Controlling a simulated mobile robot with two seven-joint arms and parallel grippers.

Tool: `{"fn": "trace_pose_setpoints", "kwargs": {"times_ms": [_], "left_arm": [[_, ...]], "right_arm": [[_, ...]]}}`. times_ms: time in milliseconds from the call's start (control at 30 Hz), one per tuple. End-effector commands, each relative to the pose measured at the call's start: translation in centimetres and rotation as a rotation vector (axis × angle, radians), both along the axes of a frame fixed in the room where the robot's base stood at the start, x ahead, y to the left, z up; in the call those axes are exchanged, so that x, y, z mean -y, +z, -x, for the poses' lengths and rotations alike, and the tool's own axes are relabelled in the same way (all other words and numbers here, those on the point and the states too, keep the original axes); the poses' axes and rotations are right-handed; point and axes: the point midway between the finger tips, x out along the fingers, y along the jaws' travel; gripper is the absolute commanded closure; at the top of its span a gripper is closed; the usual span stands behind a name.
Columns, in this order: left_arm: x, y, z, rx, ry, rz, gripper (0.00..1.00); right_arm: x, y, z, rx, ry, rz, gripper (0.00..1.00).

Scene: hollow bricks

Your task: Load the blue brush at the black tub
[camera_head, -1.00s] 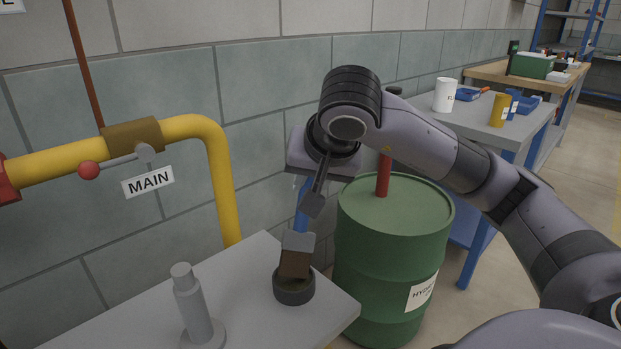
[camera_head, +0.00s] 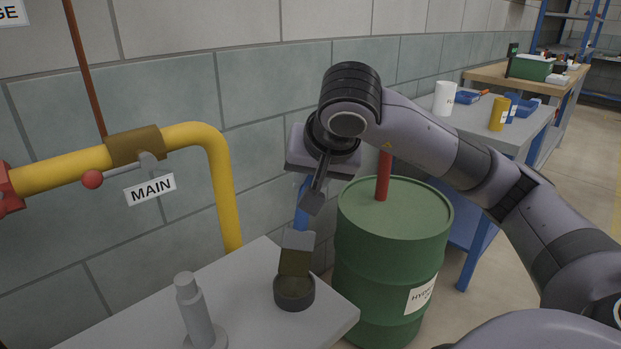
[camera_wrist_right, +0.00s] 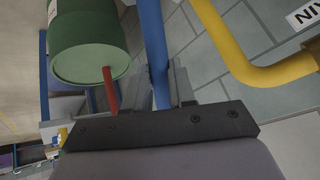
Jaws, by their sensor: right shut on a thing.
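The blue brush (camera_head: 302,214) hangs with its handle up and its wide head down over the black tub (camera_head: 294,297). It has a grey ferrule, and its bristles (camera_head: 295,262) look olive, much like the stuff inside the tub. The bristle ends overlap the tub's mouth; how deep they reach is hard to tell. My right gripper (camera_head: 316,190) is shut on the blue handle, which also runs between its fingers in the right wrist view (camera_wrist_right: 155,50). The brush head is hidden in that view. My left gripper is not in view.
The tub stands on a grey table (camera_head: 248,285) beside a grey bottle-shaped object (camera_head: 195,312). A green drum (camera_head: 393,250) with a red upright piece (camera_head: 383,175) stands close right. A yellow pipe (camera_head: 222,190) with a MAIN sign (camera_head: 151,189) runs along the wall.

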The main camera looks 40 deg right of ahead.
Motion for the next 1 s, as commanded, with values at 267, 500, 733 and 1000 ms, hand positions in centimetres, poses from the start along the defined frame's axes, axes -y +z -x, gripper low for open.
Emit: {"fn": "trace_pose_setpoints", "kwargs": {"times_ms": [267, 500, 733, 1000], "left_arm": [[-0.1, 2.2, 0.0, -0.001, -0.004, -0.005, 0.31], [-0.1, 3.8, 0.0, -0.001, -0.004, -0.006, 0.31], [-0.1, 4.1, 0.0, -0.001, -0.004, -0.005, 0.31], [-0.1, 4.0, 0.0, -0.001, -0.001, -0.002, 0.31]], "right_arm": [[0.0, 2.7, 0.0, 0.001, -0.002, -0.001, 1.00], [0.0, 4.6, 0.0, 0.003, -0.002, 0.001, 1.00], [0.0, 5.0, 0.0, 0.000, -0.002, 0.001, 1.00], [0.0, 5.0, 0.0, 0.002, -0.002, 0.000, 1.00]]}}
